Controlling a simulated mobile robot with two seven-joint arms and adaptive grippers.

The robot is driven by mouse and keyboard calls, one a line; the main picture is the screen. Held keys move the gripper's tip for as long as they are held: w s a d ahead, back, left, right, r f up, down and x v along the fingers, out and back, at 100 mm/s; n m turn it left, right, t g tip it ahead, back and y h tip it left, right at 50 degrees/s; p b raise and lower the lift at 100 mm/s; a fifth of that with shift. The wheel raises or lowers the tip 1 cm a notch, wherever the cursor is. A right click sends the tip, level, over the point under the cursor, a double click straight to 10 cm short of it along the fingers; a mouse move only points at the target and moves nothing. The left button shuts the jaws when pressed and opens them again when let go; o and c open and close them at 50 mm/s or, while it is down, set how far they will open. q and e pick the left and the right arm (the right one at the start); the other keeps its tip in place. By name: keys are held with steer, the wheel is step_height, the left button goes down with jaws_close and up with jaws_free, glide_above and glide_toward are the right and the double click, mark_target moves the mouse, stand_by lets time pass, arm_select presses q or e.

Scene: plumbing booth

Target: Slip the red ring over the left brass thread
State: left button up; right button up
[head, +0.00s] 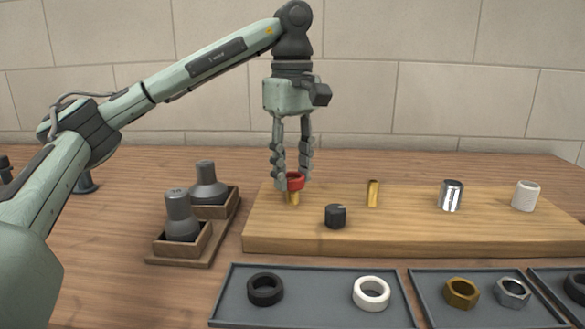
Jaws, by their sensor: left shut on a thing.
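My left gripper (293,178) points straight down and is shut on the red ring (295,182). The ring is at the left brass thread (294,198), whose lower part shows below it on the wooden board. The ring appears to be around or just above the top of the thread; I cannot tell which, as the fingers and ring hide the thread's top. My right gripper is not in view.
On the board (420,240) stand a black knob (335,216), another brass thread (373,193), a chrome cylinder (451,196) and a white cylinder (525,196). Trays with rings and nuts (371,293) lie in front. Grey bottles (181,216) stand at left.

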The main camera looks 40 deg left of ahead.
arm_select(q)
steer(key=o, duration=0.9)
steer(key=o, duration=0.8)
steer(key=shift+r, duration=0.15)
step_height(320, 180, up, 5)
steer(key=p, duration=0.5)
steer(key=shift+p, duration=0.3)
steer(key=shift+f, duration=0.2)
